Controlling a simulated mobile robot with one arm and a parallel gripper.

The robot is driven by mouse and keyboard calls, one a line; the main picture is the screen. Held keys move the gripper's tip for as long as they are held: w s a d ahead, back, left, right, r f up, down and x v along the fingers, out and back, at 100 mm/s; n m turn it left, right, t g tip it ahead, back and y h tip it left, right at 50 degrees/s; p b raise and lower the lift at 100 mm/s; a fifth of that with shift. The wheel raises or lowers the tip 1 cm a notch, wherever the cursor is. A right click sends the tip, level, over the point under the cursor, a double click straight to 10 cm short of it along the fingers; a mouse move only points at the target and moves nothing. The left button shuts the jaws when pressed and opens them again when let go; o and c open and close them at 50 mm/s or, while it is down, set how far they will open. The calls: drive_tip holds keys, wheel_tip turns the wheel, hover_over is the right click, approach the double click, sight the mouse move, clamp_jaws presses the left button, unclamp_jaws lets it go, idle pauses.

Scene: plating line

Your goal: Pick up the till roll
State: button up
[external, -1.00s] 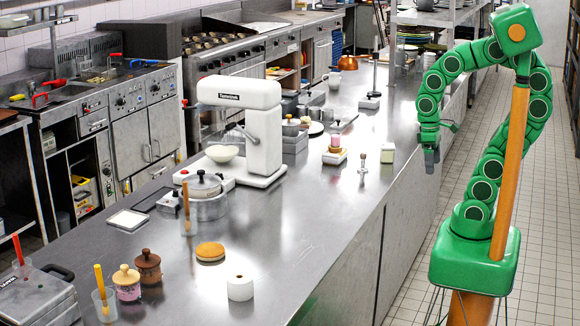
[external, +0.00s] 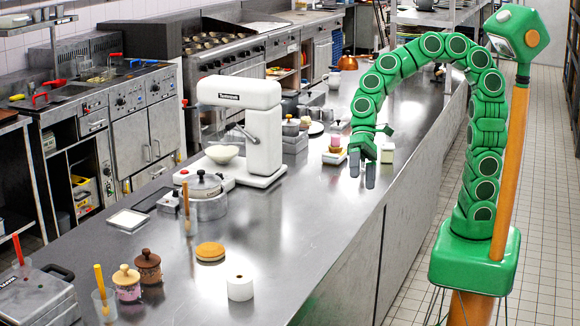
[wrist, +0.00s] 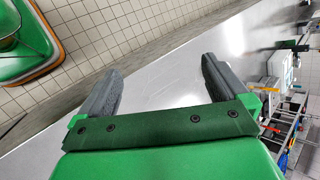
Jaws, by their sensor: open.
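The till roll (external: 240,288) is a white cylinder standing upright near the front of the steel counter (external: 290,225) in the external view. My gripper (external: 363,172) is over the counter farther back, fingers pointing down, well apart from the roll. In the wrist view my gripper (wrist: 165,85) is open, with its two grey fingers spread and nothing between them. The till roll cannot be made out in the wrist view.
A round sponge-like disc (external: 210,251) lies just behind the roll. Lidded pots (external: 148,266) stand to its left. A white mixer (external: 245,130) and a steel pot (external: 204,195) stand farther back. The counter between gripper and roll is clear.

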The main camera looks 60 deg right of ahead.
drive_tip(key=w+a+f+m+y, duration=0.25)
drive_tip(key=w+a+m, duration=0.2)
drive_tip(key=a, duration=0.55)
drive_tip(key=w+a+f+m+y, duration=0.1)
drive_tip(key=w+a+m+y, duration=0.2)
drive_tip(key=w+a, duration=0.55)
drive_tip(key=m+t, duration=0.3)
drive_tip(key=m, duration=0.6)
approach(233, 298)
drive_tip(key=shift+s+a+f, duration=0.1)
drive_tip(key=shift+a+f, duration=0.3)
drive_tip(key=shift+f, duration=0.2)
drive_tip(key=a, duration=0.3)
drive_tip(key=shift+a+f, duration=0.1)
drive_tip(key=shift+a, duration=0.05)
drive_tip(key=shift+x, duration=0.95)
drive_tip(key=shift+c, duration=0.3)
